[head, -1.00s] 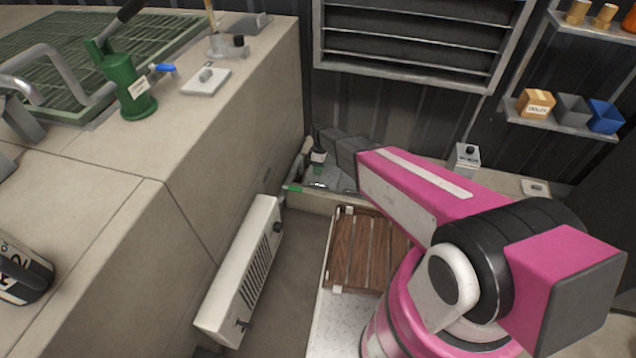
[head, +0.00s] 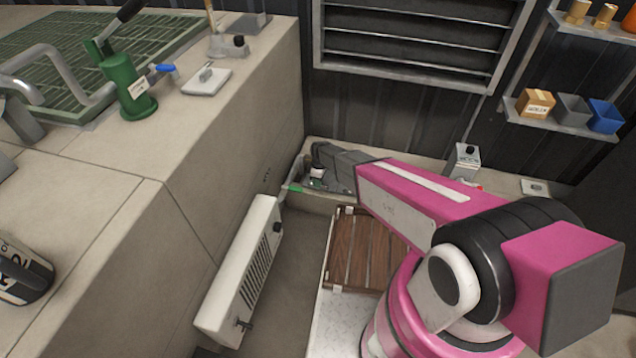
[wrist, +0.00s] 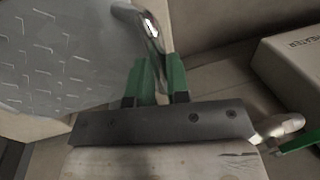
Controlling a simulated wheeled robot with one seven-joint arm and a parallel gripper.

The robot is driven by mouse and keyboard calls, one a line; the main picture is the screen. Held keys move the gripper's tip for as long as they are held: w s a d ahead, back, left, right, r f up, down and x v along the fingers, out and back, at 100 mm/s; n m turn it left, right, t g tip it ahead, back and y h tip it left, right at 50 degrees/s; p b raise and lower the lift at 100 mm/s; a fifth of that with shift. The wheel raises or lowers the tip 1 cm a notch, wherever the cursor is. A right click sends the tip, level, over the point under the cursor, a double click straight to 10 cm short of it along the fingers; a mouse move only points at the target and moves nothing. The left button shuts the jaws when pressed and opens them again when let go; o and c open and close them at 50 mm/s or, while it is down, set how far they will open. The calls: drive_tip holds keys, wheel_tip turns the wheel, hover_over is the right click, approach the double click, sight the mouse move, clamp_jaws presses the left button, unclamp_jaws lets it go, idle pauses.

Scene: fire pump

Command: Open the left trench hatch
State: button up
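A grey tread-patterned metal plate (wrist: 50,60), which looks like the trench hatch, fills the left of the wrist view. A shiny curved metal handle (wrist: 146,28) runs beside its edge down to my green fingertips (wrist: 158,68). The fingers stand close together with the handle's lower end at the gap. I cannot tell whether they press on it. In the head view my gripper (head: 316,174) is low at the back, beside the concrete block's far corner. Its fingertips and most of the hatch are hidden there.
A white heater (head: 240,270) stands along the block's side; it also shows in the wrist view (wrist: 295,65). A green-gripped lever (wrist: 297,143) is at the wrist view's right. A concrete block (head: 130,170) with a green pump (head: 128,88) borders the left.

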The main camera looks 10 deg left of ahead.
clamp_jaws()
drive_tip(key=shift+w+r, duration=0.15)
drive_tip(key=shift+r, duration=0.25)
drive_tip(key=w+d+r+g, duration=0.1)
drive_tip(key=w+r, duration=0.7)
drive_tip(key=w, duration=0.2)
drive_tip(key=w+r+g, duration=0.2)
drive_tip(key=w+r, duration=0.7)
drive_tip(key=w, duration=0.2)
drive_tip(key=shift+w+d, duration=0.25)
drive_tip(key=shift+d, duration=0.15)
drive_tip(key=shift+r, duration=0.1)
